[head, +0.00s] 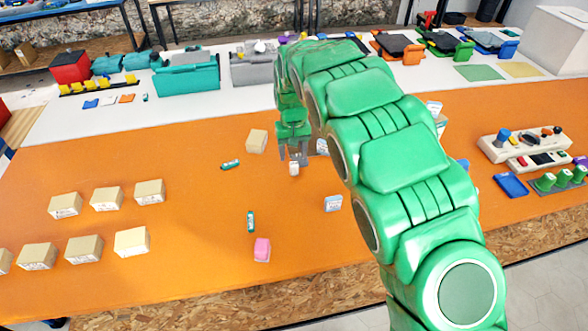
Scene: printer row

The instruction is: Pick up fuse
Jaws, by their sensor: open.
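My green gripper (293,157) points down over the orange table, its jaws open. A small white object (294,169) stands just below and between the fingertips; whether they touch it I cannot tell. Two small green cylinders with pale ends lie on the table, one (230,164) left of my gripper and another (250,222) nearer the front. I cannot tell for sure which of these small objects is the fuse. My arm hides part of the table on the right.
A tan box (256,141) sits left of my gripper, with several similar boxes (107,199) at the far left. A pink block (262,249) and a small white-blue box (333,203) stand nearer the front. A white control panel (522,143) is at right. The front middle is mostly clear.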

